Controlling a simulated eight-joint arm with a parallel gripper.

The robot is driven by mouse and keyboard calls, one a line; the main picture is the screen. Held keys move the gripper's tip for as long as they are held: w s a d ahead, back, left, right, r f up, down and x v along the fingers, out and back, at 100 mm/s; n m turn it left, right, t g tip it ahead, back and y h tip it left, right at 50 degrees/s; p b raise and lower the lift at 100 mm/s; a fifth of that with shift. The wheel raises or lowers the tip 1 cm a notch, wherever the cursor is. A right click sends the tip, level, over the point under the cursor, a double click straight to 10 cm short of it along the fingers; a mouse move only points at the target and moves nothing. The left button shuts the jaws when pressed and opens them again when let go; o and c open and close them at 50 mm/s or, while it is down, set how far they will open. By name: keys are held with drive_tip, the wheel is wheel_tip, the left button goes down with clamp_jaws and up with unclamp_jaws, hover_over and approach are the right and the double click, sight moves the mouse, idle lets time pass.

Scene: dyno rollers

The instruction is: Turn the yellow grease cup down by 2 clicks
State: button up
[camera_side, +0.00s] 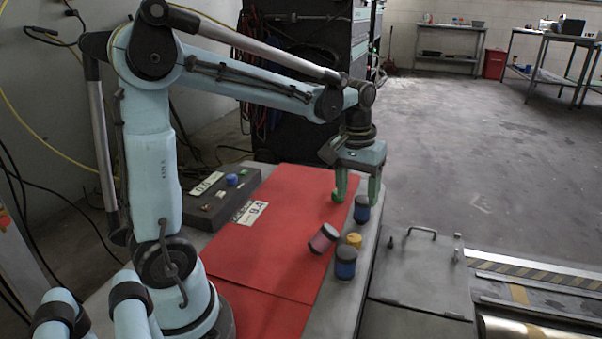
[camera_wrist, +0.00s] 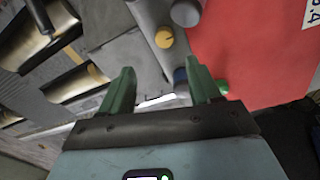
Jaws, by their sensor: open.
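The yellow grease cup (camera_side: 354,239) is small and stands between dark, blue-banded cylinders on the grey bench strip beside the red mat. In the wrist view the yellow cup (camera_wrist: 164,38) shows from above, with a dark line on its top, beyond my fingertips. My gripper (camera_side: 357,196) points down, its two green fingers apart and empty, farther back than the yellow cup. In the wrist view my gripper (camera_wrist: 160,74) also shows open. A blue-banded cylinder (camera_side: 362,211) stands by the right finger; that finger partly hides blue in the wrist view.
Another blue-banded cylinder (camera_side: 346,263) stands in front of the yellow cup. A small green round thing (camera_wrist: 222,86) is beside a finger. A grey plate with a handle (camera_side: 421,271) lies right; rollers lie beyond.

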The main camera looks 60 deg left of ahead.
sight(354, 237)
drive_tip(key=shift+n+g, duration=0.4)
drive_tip(key=f, duration=0.8)
drive_tip(key=w+f, duration=0.1)
drive_tip(key=f, duration=0.4)
drive_tip(key=shift+w+a, duration=0.1)
drive_tip(key=shift+a, duration=0.3)
drive_tip(key=shift+c, duration=0.4)
drive_tip(key=c, duration=1)
drive_tip(key=shift+o, duration=0.2)
drive_tip(key=shift+m, duration=0.3)
